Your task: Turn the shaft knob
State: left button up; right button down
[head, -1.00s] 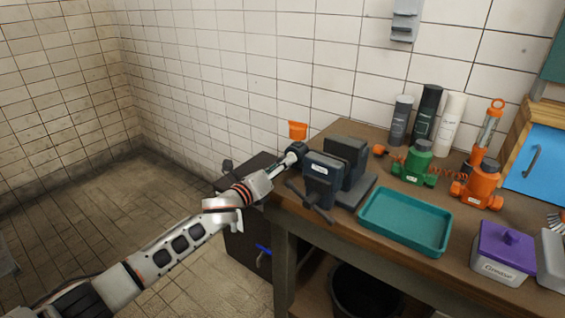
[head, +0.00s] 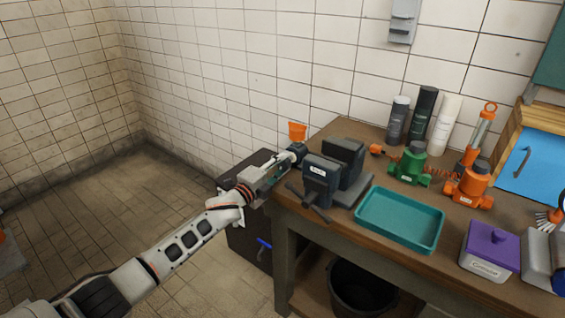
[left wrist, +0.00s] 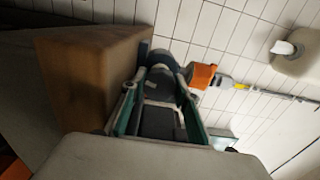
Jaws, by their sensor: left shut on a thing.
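The dark shaft knob (head: 297,150) sits by the workbench's left back corner, just left of the vise. It also shows as a dark rounded shape between the fingers in the left wrist view (left wrist: 160,60). My left gripper (head: 283,161) reaches it from the lower left and is shut on it. In the left wrist view, the fingers (left wrist: 160,88) lie along both sides of the knob's dark body. The gripper partly hides the knob and what lies behind it. My right gripper is in neither view.
The grey vise (head: 321,179) stands close to the right of my gripper. An orange funnel-like piece (head: 298,131) is just behind the knob, near the tiled wall. A teal tray (head: 400,220) lies farther right. Open floor lies left of the bench.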

pick_arm(q)
jog(key=shift+s+d+n, duration=0.1)
jog(key=shift+n, duration=0.9)
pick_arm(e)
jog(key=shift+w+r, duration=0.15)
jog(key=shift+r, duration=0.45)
pick_arm(q)
jog(key=shift+p, duration=0.3)
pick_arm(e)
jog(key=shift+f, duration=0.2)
